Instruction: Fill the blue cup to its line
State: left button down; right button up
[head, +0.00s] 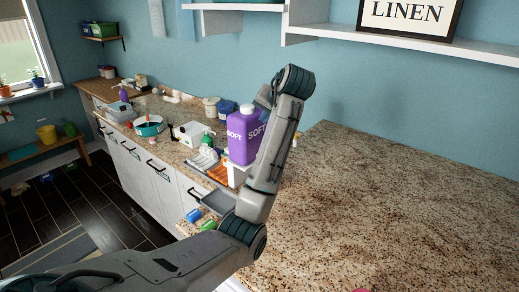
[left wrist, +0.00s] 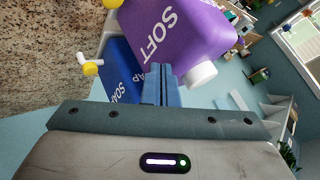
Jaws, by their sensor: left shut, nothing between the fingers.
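My left gripper (left wrist: 161,72) is shut and empty in the left wrist view, its fingertips in front of the dispensers. In the head view its arm link hides most of it. A purple SOFT dispenser (head: 242,140) stands on a white support (head: 238,173) in the head view; it also fills the top of the left wrist view (left wrist: 185,25), with a white cap (left wrist: 201,73). A blue SOAP dispenser (left wrist: 122,72) with a yellow-handled tap (left wrist: 90,67) is beside it. A small blue item (head: 193,216) lies at the counter's front; I cannot tell whether it is the cup.
A green item (head: 208,225) is next to the small blue item. A grey basin (head: 218,201), a white box (head: 190,133), a green bottle (head: 208,140) and a teal bowl (head: 149,126) are along the counter. The speckled counter (head: 400,200) on the right is mostly clear.

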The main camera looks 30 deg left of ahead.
pick_arm(q)
jog(key=f, duration=0.4)
jog(key=shift+s+d, duration=0.2)
jog(key=shift+d, duration=0.15)
notch_tip(320, 180, down, 2)
jog(key=shift+s+d+f, duration=0.1)
jog(key=shift+d+f, duration=0.05)
jog(key=shift+f+b, duration=0.5)
jog(key=shift+f, duration=0.5)
pick_arm(e)
jog(key=d, duration=0.2)
jog(key=s+d+f, duration=0.1)
jog(key=shift+a, duration=0.45)
jog(key=shift+d, duration=0.35)
